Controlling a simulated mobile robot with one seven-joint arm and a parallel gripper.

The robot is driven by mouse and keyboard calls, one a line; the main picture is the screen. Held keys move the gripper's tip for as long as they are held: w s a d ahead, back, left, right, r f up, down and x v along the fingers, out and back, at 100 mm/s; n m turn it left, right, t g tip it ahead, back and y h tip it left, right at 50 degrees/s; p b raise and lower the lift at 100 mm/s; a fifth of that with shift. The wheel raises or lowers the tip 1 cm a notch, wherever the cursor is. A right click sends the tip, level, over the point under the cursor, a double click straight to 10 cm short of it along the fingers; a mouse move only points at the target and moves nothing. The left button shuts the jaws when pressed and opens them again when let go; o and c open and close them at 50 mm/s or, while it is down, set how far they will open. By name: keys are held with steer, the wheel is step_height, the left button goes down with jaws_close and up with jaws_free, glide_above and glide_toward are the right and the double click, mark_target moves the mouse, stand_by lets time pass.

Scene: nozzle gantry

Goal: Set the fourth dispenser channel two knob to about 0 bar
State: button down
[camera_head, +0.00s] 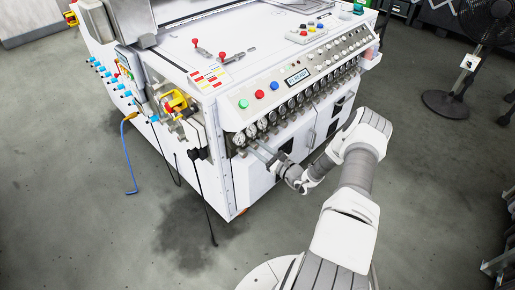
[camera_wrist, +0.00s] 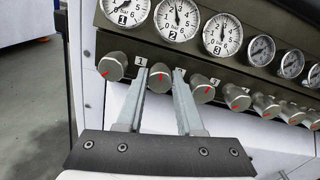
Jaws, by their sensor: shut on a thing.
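In the wrist view a row of silver knobs with red marks runs below a row of round bar gauges. My gripper (camera_wrist: 160,77) has its two fingers on either side of the second knob from the left (camera_wrist: 159,88), shut on it. The red mark on this knob points roughly up. The gauge labelled 2 (camera_wrist: 177,18) is above it, its needle pointing close to straight up. In the head view my gripper (camera_head: 257,147) reaches the left end of the gauge row, and the knob is too small to make out.
Neighbouring knobs stand close on both sides: the first (camera_wrist: 112,66) at left, the third (camera_wrist: 203,89) at right. The white machine (camera_head: 190,62) carries a sloped button panel (camera_head: 300,75) above the gauges. A fan (camera_head: 465,65) stands at right. The floor in front is clear.

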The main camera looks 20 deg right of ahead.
steer(key=n, duration=0.6)
steer(key=shift+n, duration=0.3)
steer(key=n+p, duration=0.1)
steer(key=n, duration=0.5)
steer(key=n+p, duration=0.1)
steer(key=n, duration=0.5)
steer(key=shift+n, duration=0.3)
steer(key=n, duration=0.5)
steer(key=shift+f, duration=0.1)
steer(key=shift+n, duration=0.4)
steer(key=c, duration=0.5)
jaws_free()
steer(key=shift+c, duration=0.2)
